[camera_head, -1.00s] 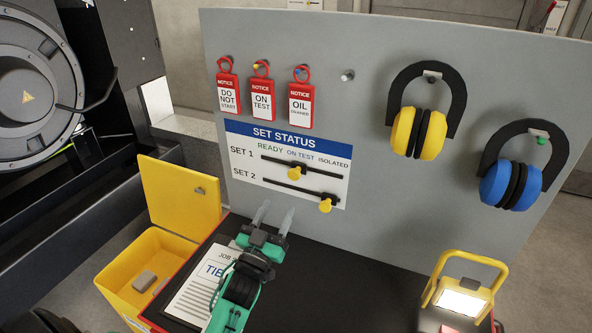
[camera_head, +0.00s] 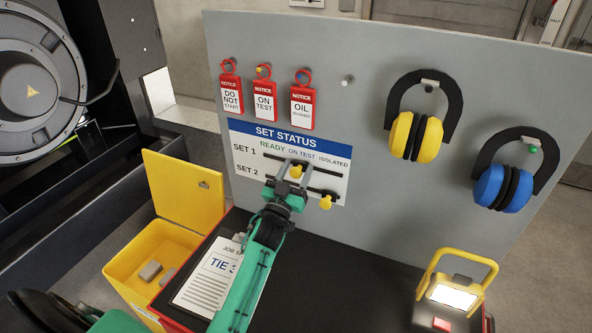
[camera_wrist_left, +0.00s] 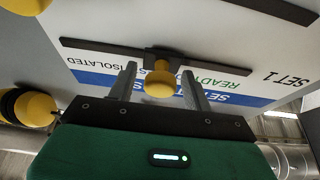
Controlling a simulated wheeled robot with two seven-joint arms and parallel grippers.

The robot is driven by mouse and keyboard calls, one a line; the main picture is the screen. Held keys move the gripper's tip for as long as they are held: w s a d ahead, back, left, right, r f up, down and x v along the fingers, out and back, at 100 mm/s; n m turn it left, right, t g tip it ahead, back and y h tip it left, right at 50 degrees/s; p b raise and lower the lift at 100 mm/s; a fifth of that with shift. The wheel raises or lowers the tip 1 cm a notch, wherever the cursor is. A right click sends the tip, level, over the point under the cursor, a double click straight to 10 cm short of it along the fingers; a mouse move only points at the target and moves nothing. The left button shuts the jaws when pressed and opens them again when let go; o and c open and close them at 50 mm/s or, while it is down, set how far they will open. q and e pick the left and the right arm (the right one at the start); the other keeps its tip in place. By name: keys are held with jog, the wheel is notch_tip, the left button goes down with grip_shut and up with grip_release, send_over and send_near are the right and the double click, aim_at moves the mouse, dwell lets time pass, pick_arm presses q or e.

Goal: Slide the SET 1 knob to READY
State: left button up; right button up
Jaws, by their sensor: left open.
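The SET 1 knob (camera_head: 296,172) is a yellow knob on the upper black rail of the SET STATUS panel (camera_head: 262,131). It sits near the middle of the rail, under ON TEST, right of READY. In the left wrist view, which is upside down, the knob (camera_wrist_left: 160,86) stands between the two fingers, with a gap visible on each side. My left gripper (camera_head: 296,165) is open at the panel, its fingers straddling the knob. The left gripper also shows in the wrist view (camera_wrist_left: 160,80). My right gripper is not in view.
The SET 2 knob (camera_head: 325,202) is close below and to the right, on the lower rail. Red notice tags (camera_head: 302,106) hang above the panel. Yellow earmuffs (camera_head: 415,136) and blue earmuffs (camera_head: 503,188) hang at right. A lamp (camera_head: 453,296) stands on the dark tabletop (camera_head: 350,280).

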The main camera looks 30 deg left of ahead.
pick_arm(q)
grip_shut()
jog(key=a, duration=0.9)
jog(key=shift+s+a, duration=0.15)
jog(key=shift+s, duration=0.15)
grip_release()
jog(key=shift+a, duration=0.2)
